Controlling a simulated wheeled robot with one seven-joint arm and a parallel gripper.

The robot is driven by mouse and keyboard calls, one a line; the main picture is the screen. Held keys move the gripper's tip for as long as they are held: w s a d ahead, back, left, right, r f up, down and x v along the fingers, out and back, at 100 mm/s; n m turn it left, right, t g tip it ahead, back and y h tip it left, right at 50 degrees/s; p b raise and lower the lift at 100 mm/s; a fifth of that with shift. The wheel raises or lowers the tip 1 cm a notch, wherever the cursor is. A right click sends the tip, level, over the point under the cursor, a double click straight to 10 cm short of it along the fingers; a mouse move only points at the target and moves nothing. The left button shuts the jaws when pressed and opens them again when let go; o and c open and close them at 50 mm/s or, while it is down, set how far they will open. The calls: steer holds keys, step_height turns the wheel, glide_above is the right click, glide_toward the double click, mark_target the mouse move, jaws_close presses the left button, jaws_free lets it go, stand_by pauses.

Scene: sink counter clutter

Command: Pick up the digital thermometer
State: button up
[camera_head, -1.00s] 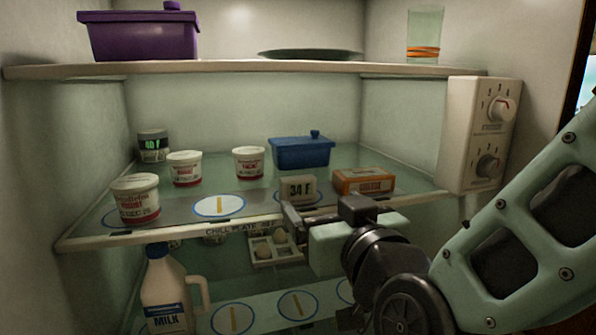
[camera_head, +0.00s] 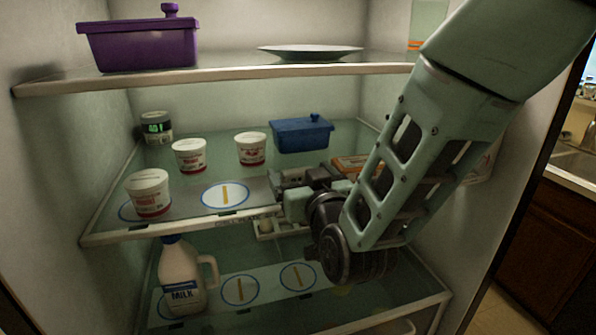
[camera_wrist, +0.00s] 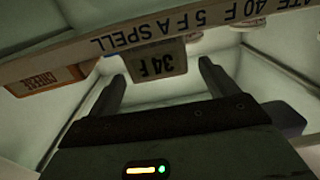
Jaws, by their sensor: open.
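A small beige digital thermometer reading 34 F (camera_wrist: 157,58) stands on the middle shelf. In the wrist view it appears upside down, between and beyond the two spread fingers of my gripper (camera_wrist: 160,74). In the head view my gripper (camera_head: 297,180) is at the shelf's front edge and largely hides this thermometer (camera_head: 291,175). The gripper is open, with nothing seen held in it.
An orange cheese box (camera_wrist: 45,80) is close beside the 34 F thermometer. The labelled shelf edge (camera_wrist: 180,30) crosses the wrist view. A blue lidded container (camera_head: 301,135) and yogurt cups (camera_head: 148,192) share the shelf. A milk jug (camera_head: 182,278) stands below.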

steer(key=shift+x, duration=1.05)
steer(key=c, duration=1.1)
steer(key=shift+o, duration=0.2)
